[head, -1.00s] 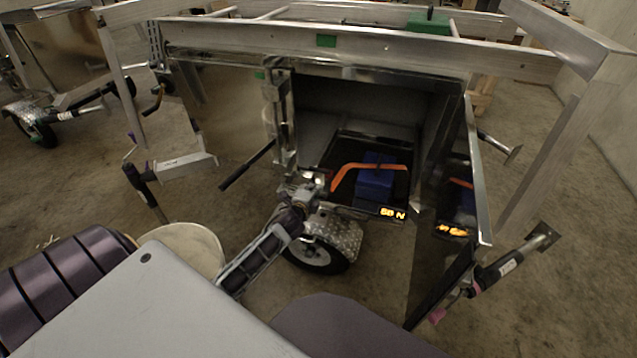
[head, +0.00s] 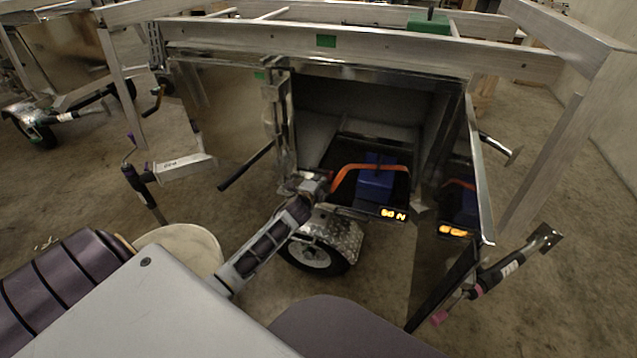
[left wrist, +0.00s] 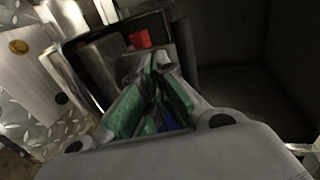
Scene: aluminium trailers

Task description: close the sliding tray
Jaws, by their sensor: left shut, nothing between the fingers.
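The sliding tray (head: 346,198) is a dark, shallow tray low in the open metal box, with a glowing "50 N" label on its front right corner. It holds a blue block (head: 376,186) and a curved orange piece (head: 350,167). My left gripper (head: 322,186) is shut and empty at the tray's front left corner; I cannot tell whether it touches. In the left wrist view its green-padded fingers (left wrist: 158,62) meet in front of a dark tray-like shape with a red bit. My right gripper is not in view.
An open shiny door (head: 478,165) on the right mirrors the tray. A metal post (head: 281,120) stands left of the opening. A wheel (head: 312,256) under a tread-plate fender lies below. Aluminium rails (head: 380,48) cross above.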

